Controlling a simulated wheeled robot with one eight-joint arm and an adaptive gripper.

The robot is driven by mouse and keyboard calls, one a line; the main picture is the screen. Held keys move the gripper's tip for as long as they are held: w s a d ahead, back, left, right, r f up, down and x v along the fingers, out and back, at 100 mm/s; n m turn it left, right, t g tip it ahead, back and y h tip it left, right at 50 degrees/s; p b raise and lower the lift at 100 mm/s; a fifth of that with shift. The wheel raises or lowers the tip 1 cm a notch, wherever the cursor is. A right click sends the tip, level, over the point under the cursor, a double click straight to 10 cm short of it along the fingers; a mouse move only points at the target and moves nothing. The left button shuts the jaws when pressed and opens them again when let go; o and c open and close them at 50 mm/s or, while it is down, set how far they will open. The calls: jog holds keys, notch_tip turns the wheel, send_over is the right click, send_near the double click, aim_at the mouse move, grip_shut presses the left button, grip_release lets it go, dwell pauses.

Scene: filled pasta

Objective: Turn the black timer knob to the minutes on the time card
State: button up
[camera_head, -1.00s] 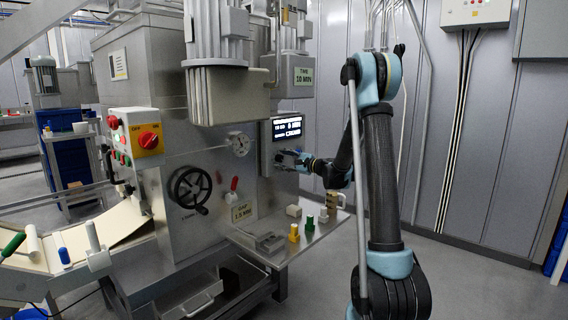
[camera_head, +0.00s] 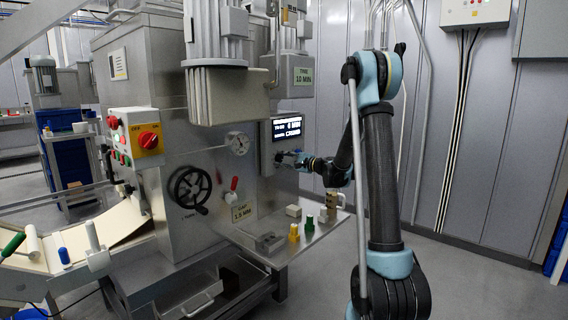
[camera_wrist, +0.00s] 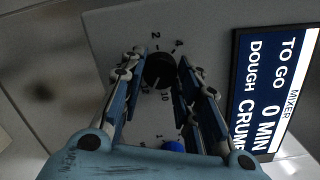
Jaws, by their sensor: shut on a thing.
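The black timer knob (camera_wrist: 158,72) sits on a grey panel, with dial numbers such as 2, 4 and 10 around it in the wrist view. My gripper (camera_wrist: 157,66) has a finger on each side of the knob and is shut on it. I cannot tell where the knob's pointer stands. In the head view my gripper (camera_head: 283,157) is at the panel below the display, and the knob is hidden. The mixer display (camera_wrist: 272,92) reads TO GO 0 MIN and a dough line in the wrist view.
Below my arm, a metal shelf (camera_head: 262,238) carries small yellow, green and beige pieces. A handwheel (camera_head: 190,190) and a red lever (camera_head: 234,184) are to the left. Open floor lies to the right.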

jog(key=n, duration=0.6)
jog(key=shift+s+a+h, duration=0.1)
jog(key=shift+h, duration=0.3)
dwell(0.3)
jog(key=o, duration=1.1)
jog(key=shift+c, duration=0.2)
jog(key=f+v, duration=0.1)
jog(key=v, duration=1.1)
jog(key=shift+r, duration=0.35)
